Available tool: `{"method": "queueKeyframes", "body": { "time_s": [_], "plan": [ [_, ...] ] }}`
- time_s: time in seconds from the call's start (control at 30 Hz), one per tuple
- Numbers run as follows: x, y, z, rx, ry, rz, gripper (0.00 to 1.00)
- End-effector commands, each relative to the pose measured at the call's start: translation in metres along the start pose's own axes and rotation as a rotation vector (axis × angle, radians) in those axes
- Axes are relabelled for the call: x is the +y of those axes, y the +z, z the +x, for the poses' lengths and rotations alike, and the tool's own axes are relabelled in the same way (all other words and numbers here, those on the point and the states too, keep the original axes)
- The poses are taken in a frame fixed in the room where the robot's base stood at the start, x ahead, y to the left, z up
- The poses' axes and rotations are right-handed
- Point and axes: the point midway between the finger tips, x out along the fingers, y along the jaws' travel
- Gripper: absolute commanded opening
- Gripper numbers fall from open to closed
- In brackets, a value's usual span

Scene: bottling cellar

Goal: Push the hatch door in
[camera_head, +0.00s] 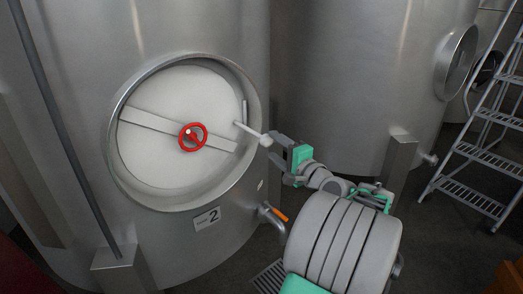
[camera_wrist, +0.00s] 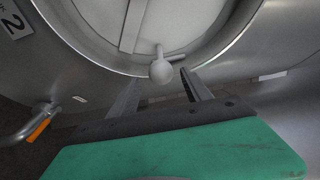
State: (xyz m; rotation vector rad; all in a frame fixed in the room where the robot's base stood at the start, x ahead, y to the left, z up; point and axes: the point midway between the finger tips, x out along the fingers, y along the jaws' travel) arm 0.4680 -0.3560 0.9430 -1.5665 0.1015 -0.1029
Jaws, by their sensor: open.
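The hatch door (camera_head: 165,160) is a pale round plate inside the metal ring (camera_head: 118,185) of a steel tank. A crossbar (camera_head: 150,121) with a red handwheel (camera_head: 193,137) spans it. I cannot tell whether the door sits fully flush. A pale handle (camera_head: 250,131) ending in a ball knob sticks out from the door's right side. My gripper (camera_head: 274,149) is open and empty, just right of the knob. In the wrist view, the knob (camera_wrist: 162,72) shows at the fingertips, between the two fingers in the picture; contact cannot be told.
A plate marked 2 (camera_head: 207,219) and a tap with an orange lever (camera_head: 272,215) are below the hatch. A second tank (camera_head: 345,90) stands behind on the right, with a step ladder (camera_head: 475,150) beyond. A floor grate (camera_head: 270,277) lies below the tap.

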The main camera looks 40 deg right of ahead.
Motion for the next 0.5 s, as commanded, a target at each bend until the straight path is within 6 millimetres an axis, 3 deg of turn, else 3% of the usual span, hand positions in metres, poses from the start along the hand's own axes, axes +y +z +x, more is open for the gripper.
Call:
{"method": "queueKeyframes", "body": {
  "time_s": [0.3, 0.5],
  "plan": [
    [-0.001, 0.002, 0.055, -0.005, -0.001, 0.001, 0.57],
    [-0.002, 0.001, 0.075, -0.002, -0.001, 0.000, 0.57]
  ]
}}
